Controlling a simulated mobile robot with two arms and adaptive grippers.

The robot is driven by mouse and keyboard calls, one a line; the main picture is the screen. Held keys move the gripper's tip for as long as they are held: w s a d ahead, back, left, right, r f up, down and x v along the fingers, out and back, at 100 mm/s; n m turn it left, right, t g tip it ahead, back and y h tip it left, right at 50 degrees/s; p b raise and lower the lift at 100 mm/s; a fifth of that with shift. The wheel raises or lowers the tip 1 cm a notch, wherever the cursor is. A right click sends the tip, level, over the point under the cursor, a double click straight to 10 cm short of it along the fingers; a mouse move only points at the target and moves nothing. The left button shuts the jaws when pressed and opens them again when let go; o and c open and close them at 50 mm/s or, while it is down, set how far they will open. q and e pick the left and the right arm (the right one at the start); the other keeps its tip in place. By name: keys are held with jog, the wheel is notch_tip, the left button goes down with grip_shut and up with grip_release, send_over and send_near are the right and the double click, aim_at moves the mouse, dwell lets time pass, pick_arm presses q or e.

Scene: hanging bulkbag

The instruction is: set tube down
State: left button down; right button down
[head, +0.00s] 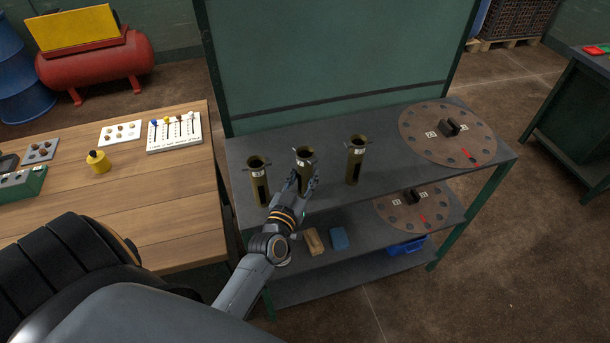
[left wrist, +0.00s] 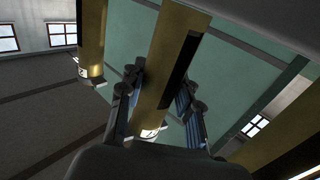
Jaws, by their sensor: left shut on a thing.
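Three olive tubes with open tops and dark side slots stand in a row at the grey upper shelf: a left tube (head: 258,184), a middle tube (head: 304,158) and a right tube (head: 354,162). My left gripper (head: 303,184) is shut on the middle tube, which is upright between the fingers. In the left wrist view the held tube (left wrist: 168,62) runs between both fingers (left wrist: 157,102), with another tube (left wrist: 91,38) at the left. The hand hides the held tube's lower end in the head view, so I cannot tell whether it touches the shelf. My right gripper is out of view.
The upper shelf (head: 385,190) has a round dial plate (head: 417,132) at its right end. A green panel (head: 340,50) rises behind. A tan block (head: 313,241) and a blue block (head: 339,238) sit on the shelf below. A wooden table (head: 150,205) stands left.

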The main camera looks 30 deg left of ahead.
pick_arm(q)
jog(key=shift+f, duration=0.1)
jog(key=c, duration=1.1)
grip_release()
jog(key=shift+s, duration=0.1)
jog(key=shift+c, duration=0.2)
jog(key=shift+o, duration=1)
jog(key=shift+r, duration=0.25)
jog(key=b+v, duration=0.2)
jog(key=v, duration=0.9)
jog(key=shift+s, duration=0.4)
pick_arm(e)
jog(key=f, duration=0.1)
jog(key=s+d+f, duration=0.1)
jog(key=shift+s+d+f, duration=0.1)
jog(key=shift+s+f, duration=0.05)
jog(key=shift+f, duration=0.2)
